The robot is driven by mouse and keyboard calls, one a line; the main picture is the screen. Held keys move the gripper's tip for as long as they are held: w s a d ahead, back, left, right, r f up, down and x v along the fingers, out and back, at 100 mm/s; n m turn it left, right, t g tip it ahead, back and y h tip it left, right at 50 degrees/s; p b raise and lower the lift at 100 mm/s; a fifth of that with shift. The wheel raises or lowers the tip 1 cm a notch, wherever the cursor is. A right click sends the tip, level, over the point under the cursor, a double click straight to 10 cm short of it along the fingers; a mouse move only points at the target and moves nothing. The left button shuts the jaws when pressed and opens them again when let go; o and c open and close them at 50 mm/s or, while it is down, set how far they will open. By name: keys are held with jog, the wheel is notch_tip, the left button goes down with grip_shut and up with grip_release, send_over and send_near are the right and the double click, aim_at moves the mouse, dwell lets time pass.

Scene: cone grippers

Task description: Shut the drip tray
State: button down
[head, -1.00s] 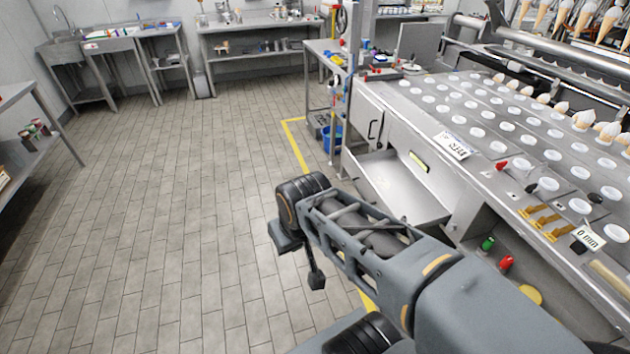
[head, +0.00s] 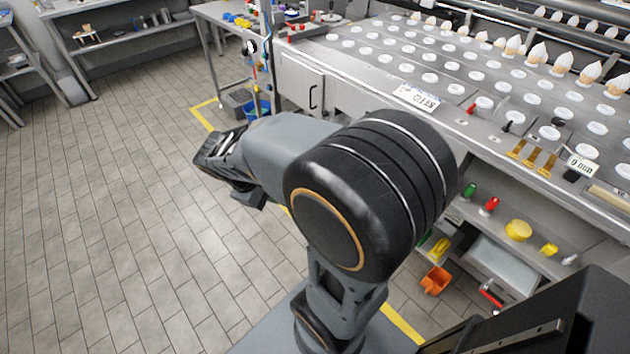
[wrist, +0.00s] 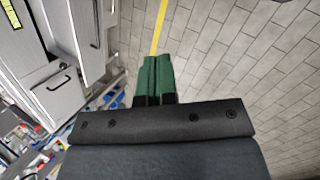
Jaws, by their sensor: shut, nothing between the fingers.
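The drip tray (wrist: 72,25) shows at the upper left of the wrist view as a pale metal drawer standing out from the machine. Its front panel carries a dark handle (wrist: 96,20). In the head view my arm hides the tray. My gripper (wrist: 153,60) has two green fingers side by side, shut and empty. They point over the floor, apart from the tray and to the right of its front in the wrist view. In the head view my wrist is left of the machine, and the fingers cannot be made out.
The machine (head: 345,62) runs along the right, with a handled cabinet door (head: 302,91) on its front. A blue bucket (head: 258,110) stands by a side table. The tiled floor (head: 110,200) at left is clear.

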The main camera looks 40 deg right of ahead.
jog(key=w+d+f+n+h+b, duration=0.4)
jog(key=f+h, duration=0.1)
jog(key=f, duration=0.3)
jog(key=w+d+f+n+h+b, duration=0.5)
jog(key=f, duration=0.4)
jog(key=w+d+f+n+h+b, duration=0.4)
jog(key=f+h, duration=0.1)
jog(key=f, duration=0.3)
jog(key=d+r+b, duration=0.1)
jog(key=d+r, duration=0.1)
jog(key=d, duration=1.1)
jog(key=shift+s+d+r+b, duration=0.15)
jog(key=shift+s+d+b, duration=0.1)
jog(key=shift+d+b, duration=0.15)
